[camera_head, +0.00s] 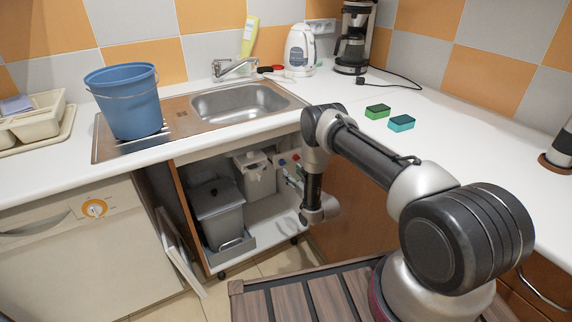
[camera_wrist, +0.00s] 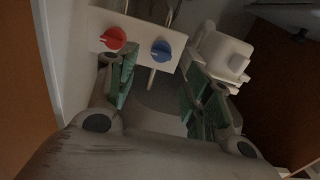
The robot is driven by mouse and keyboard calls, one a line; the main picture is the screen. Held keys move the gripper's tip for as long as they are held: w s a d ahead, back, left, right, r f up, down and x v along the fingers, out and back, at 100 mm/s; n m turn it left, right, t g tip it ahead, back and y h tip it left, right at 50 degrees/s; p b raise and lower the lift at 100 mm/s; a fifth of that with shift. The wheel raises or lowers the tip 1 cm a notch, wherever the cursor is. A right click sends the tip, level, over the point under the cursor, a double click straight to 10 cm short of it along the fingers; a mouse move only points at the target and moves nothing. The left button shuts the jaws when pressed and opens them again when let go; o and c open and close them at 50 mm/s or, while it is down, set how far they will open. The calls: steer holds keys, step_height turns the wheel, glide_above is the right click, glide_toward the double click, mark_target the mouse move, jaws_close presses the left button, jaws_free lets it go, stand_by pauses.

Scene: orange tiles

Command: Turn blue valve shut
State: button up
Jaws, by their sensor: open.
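The blue valve (camera_wrist: 162,51) is a round knob with a raised grip, mounted on a white plate in the wrist view. It also shows small inside the sink cabinet in the head view (camera_head: 295,157). My gripper (camera_wrist: 158,78) is open and empty, its two green-padded fingers spread. The blue valve appears ahead of the fingers, in the gap between them, apparently not touched. In the head view my arm reaches down into the open cabinet, and the fingers are too small to make out clearly.
A red valve (camera_wrist: 113,39) sits left of the blue one, close to my left finger. A white container (camera_wrist: 222,55) stands to the right. A grey bin (camera_head: 218,212) stands in the cabinet. The cabinet's side walls bound the space.

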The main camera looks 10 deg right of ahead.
mark_target(284, 164)
steer(key=x, duration=0.7)
steer(key=shift+w, duration=0.15)
steer(key=shift+a, duration=0.1)
steer(key=c, duration=1)
